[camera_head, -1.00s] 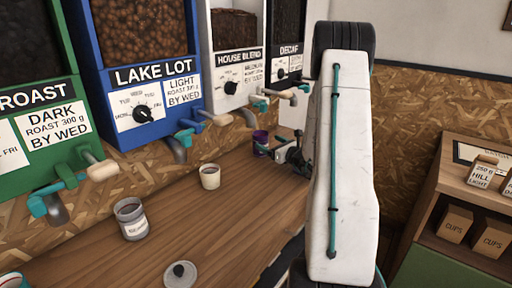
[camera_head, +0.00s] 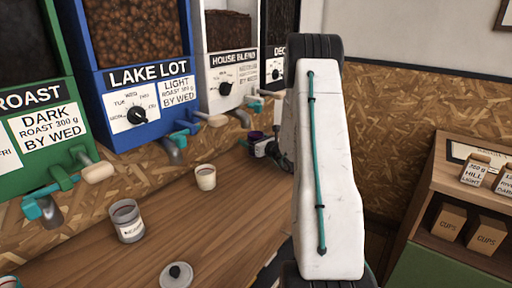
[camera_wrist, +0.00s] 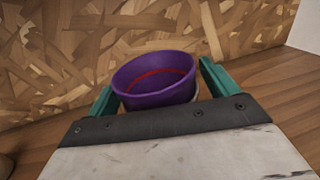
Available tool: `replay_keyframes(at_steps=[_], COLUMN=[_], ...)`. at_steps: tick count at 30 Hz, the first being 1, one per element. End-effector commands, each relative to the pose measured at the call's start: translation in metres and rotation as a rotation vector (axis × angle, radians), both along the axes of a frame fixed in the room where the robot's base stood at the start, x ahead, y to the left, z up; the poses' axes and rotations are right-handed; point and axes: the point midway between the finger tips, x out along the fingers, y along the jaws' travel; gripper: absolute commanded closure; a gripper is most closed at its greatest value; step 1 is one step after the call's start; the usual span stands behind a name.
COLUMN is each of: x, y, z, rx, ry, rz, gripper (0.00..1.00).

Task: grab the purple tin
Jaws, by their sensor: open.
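The purple tin (camera_wrist: 155,82) is open-topped with a red line inside. In the wrist view it sits between the two teal fingers of my gripper (camera_wrist: 158,90), with a finger on either side. The fingers are open, and I cannot tell if either touches the tin. The tin's lower part is hidden behind the gripper's dark front edge. In the head view only a bit of the purple tin (camera_head: 256,135) shows at the back of the counter, behind my gripper (camera_head: 262,147), near the wall.
Bean dispensers with spouts (camera_head: 172,150) overhang the counter's back. A shelf with boxes (camera_head: 487,237) stands at right.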

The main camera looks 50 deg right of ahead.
Motion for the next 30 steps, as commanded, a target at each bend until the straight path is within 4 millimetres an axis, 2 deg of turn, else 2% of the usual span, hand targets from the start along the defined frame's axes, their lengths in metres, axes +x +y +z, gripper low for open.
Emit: replay_keyframes(at_steps=[1, 6, 19, 23, 27, 30], x=[0.000, 0.000, 0.000, 0.000, 0.000, -0.021], y=[0.000, 0.000, 0.000, 0.000, 0.000, 0.009], z=[0.000, 0.000, 0.006, 0.018, 0.039, 0.038], rx=[0.000, 0.000, -0.001, -0.002, -0.003, 0.001], ry=[0.000, 0.000, -0.001, -0.002, -0.004, 0.001], rz=[0.000, 0.000, 0.000, -0.001, -0.001, -0.003], gripper=[0.17, 0.64, 0.64, 0.64, 0.64, 0.64])
